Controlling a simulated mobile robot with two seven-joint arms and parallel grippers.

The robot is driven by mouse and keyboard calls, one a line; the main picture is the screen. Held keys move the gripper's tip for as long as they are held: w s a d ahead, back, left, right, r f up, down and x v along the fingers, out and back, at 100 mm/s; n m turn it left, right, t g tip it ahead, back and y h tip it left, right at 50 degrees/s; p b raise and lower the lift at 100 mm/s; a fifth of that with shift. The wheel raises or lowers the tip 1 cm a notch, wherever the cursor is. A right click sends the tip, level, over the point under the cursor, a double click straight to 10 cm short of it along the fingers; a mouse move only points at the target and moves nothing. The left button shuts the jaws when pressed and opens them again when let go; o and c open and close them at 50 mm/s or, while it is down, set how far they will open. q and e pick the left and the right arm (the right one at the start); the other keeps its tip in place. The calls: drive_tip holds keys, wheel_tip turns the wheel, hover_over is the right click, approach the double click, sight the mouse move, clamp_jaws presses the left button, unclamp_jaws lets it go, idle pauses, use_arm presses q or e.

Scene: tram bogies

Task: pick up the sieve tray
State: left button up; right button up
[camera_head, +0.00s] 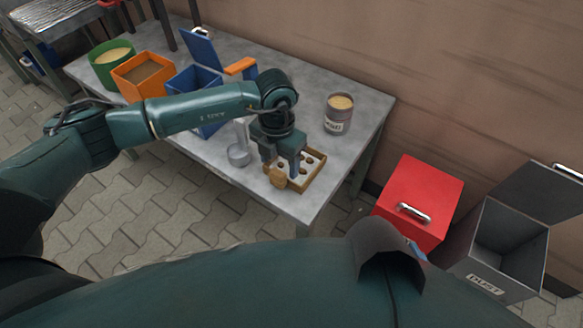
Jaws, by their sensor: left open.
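The sieve tray (312,181) is a small, shallow wooden tray with a pale floor and several brown lumps in it. It sits on the grey table near its front right corner, with a wooden block-like handle (279,180) at its near left side. My left gripper (282,171) points down over the left part of the tray, close to the handle. Its fingers are apart. I cannot tell whether they touch the tray, and they hide part of it. My right gripper is not in view.
A labelled tin (338,119) stands behind the tray. A clear glass vessel (238,154) stands left of it. A blue lidded box (196,80), an orange box (143,78) and a green pot (111,62) stand further left. A red box (420,196) and an open dust bin (506,235) are right of the table.

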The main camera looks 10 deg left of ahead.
sight(277, 172)
use_arm(q)
drive_tip(key=f, duration=0.7)
drive_tip(key=shift+w+a+f, duration=0.15)
drive_tip(key=shift+a+f, duration=0.15)
drive_tip(key=shift+a, duration=0.05)
drive_tip(key=c, duration=1.1)
